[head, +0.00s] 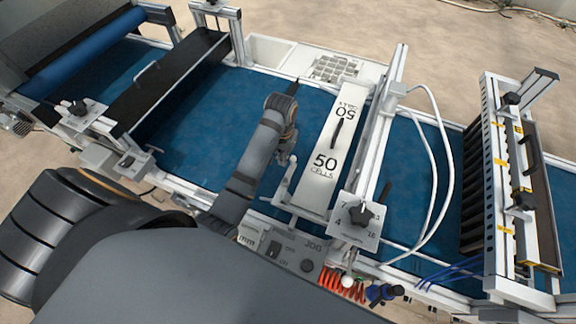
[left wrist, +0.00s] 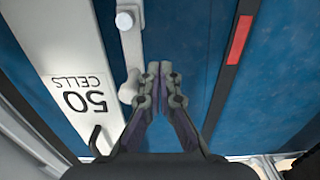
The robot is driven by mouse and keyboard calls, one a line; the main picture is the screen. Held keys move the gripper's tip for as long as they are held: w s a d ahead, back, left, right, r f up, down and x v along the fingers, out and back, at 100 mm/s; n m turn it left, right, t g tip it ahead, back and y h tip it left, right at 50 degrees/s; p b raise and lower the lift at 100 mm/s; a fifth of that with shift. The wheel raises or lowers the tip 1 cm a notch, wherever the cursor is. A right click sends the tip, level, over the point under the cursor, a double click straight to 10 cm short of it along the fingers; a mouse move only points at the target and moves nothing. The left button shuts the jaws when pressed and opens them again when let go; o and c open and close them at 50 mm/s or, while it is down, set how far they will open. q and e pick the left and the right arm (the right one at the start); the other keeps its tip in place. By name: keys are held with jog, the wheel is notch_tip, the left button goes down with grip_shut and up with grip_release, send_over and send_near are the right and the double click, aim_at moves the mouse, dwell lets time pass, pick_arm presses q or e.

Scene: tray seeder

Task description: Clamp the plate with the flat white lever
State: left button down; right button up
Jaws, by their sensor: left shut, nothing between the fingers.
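The white plate marked "50 CELLS" (head: 328,150) lies across the blue belt; its lower end also shows in the left wrist view (left wrist: 70,65). The flat white lever (left wrist: 131,50) runs alongside the plate's edge, with a round bolt at one end and a rounded knob at the other. In the head view a white lever part (head: 283,184) stands beside the plate. My left gripper (head: 284,157) is shut and empty. In the left wrist view its fingertips (left wrist: 160,70) are close beside the lever's knob; whether they touch is unclear. My right gripper is out of view.
A dial box (head: 355,218) stands at the plate's near end. White hoses (head: 433,150) arch to its right. A black row unit (head: 490,180) stands at the far right. Blue belt (head: 205,115) lies open to the left. A black handle (left wrist: 97,138) rises from the plate.

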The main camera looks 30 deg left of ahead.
pick_arm(q)
jog(key=shift+f, duration=0.6)
jog(key=shift+d, duration=0.1)
